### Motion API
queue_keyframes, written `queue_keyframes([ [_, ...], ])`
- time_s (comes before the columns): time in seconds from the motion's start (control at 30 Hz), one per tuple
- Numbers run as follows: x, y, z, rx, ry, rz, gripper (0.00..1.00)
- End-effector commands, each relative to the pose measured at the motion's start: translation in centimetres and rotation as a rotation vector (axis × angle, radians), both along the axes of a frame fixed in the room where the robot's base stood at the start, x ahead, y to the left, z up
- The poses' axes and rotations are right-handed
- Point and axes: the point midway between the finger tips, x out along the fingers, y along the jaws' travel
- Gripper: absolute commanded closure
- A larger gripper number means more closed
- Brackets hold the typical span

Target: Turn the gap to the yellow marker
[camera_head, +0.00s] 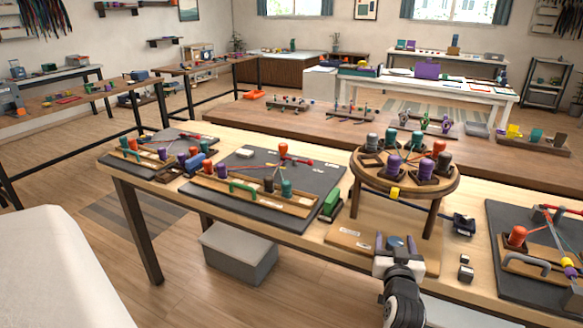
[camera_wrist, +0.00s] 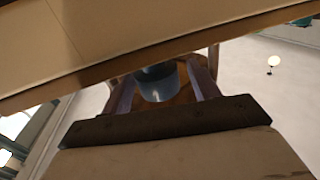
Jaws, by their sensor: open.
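A round wooden braiding disc (camera_head: 372,178) stands on legs on the right part of the table. Several coloured bobbins sit around its top, with cords meeting at the middle; a purple bobbin (camera_head: 394,165) is near the front. The yellow marker (camera_head: 395,193) is on the front rim. The left-front of the top looks emptier, but I cannot clearly tell where the gap is. My gripper (camera_head: 395,243) is open, low in front of the disc. A blue-grey cylinder (camera_wrist: 158,83) appears between its fingers in the wrist view; whether they touch it is unclear.
A dark mat (camera_head: 240,157) with a wooden bobbin rack lies to the left. A green block (camera_head: 331,203) is left of the stand's legs. Another dark mat (camera_head: 492,240) with a grey handle lies to the right. Small dark blocks (camera_head: 466,262) lie right of my gripper.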

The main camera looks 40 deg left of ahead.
Motion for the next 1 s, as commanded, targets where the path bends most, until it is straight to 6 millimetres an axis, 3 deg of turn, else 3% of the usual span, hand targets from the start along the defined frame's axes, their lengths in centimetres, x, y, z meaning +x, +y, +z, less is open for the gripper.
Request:
queue_keyframes([
  [1.0, 0.03, 0.15, -0.46, 0.002, -0.003, -0.437, 0.39],
])
